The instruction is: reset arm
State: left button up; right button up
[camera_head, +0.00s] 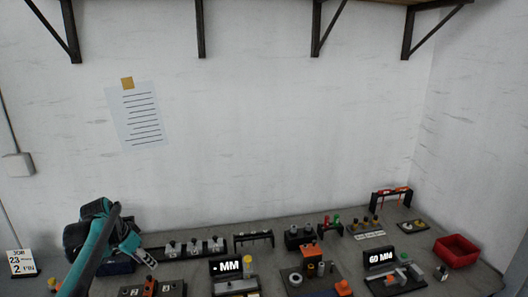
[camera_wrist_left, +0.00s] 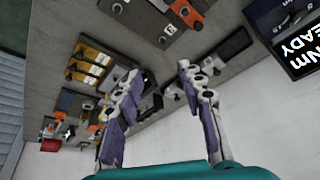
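My left gripper (camera_head: 146,258) is at the left of the workbench in the head view, above the bench's left part and apart from the objects there. In the left wrist view my left gripper (camera_wrist_left: 154,80) has its two fingers spread wide, with nothing between them. The left arm (camera_head: 98,245) comes up from the lower left edge of the head view. My right gripper is not seen in either view.
A rack of grey parts (camera_head: 193,247) stands right of my left gripper. A red bin (camera_head: 456,250) is at the far right. A shelf (camera_head: 300,2) hangs above.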

pick_arm(q)
jog(key=s+d+r+n+t+y, duration=0.1)
jog(key=s+d+r+n, duration=0.15)
jog(key=s+d, duration=1.25)
jog(key=s+d+f+n+t, duration=0.1)
jog(key=s+d+f, duration=0.1)
jog(key=s, duration=0.4)
jog(key=s+d+f+n+t, duration=0.1)
jog(key=s+d+f, duration=0.2)
jog(key=s+f, duration=0.2)
jog(key=shift+s+d+f+y, duration=0.25)
jog(key=shift+s+f+y, duration=0.05)
jog(key=shift+s, duration=0.05)
